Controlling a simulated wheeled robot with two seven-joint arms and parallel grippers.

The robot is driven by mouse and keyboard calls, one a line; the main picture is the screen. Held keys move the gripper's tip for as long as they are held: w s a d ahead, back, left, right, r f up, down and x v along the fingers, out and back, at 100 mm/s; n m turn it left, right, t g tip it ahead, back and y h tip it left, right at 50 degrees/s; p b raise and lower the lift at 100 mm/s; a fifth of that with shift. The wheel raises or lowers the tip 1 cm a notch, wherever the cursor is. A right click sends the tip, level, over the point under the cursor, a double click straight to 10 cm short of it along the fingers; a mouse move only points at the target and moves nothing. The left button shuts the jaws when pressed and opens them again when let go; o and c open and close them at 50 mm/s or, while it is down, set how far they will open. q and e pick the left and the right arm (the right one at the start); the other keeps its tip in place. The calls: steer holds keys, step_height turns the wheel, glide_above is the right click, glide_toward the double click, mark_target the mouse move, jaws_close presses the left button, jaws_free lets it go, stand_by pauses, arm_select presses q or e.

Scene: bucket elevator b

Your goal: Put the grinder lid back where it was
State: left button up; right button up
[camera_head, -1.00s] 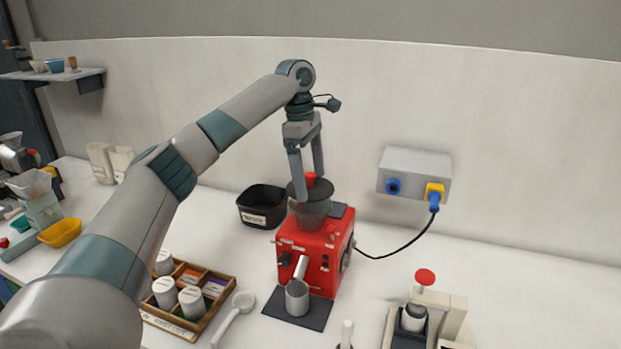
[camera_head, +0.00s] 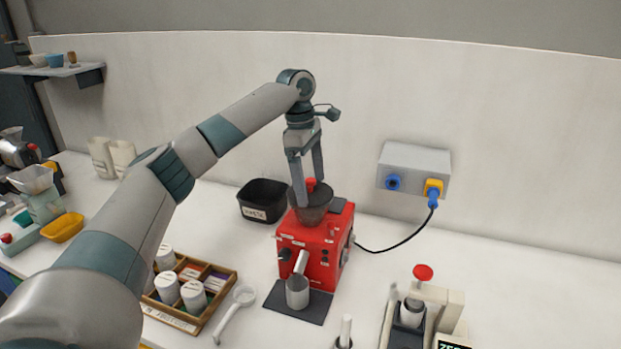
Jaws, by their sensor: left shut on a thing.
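The red grinder (camera_head: 318,243) stands on the counter with a dark hopper (camera_head: 312,212) on top. The grinder lid (camera_head: 322,191) is a dark disc with a red knob, at the hopper's mouth. My left gripper (camera_head: 308,187) comes down from above and is shut on the lid's red knob. The lid looks level and at the rim; I cannot tell whether it is fully seated. My right gripper is not in view.
A black bin (camera_head: 263,202) stands left behind the grinder. A metal cup (camera_head: 297,291) is at the grinder's front on a dark mat (camera_head: 285,307). A wooden tray (camera_head: 211,318) with white canisters is at front left. A cable (camera_head: 395,249) runs to the wall box (camera_head: 412,168).

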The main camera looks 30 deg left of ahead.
mark_target(311, 179)
arm_select(q)
steer(key=o, duration=1)
steer(key=shift+o, duration=0.2)
steer(key=shift+r+b, duration=0.4)
steer(key=shift+b, duration=0.15)
steer(key=r, duration=0.1)
steer(key=r+b, duration=0.1)
steer(key=r, duration=0.2)
steer(key=shift+a, duration=0.3)
step_height(311, 179, up, 8)
steer(key=a, duration=0.1)
steer(key=shift+s, duration=0.15)
steer(key=shift+a+r, duration=0.1)
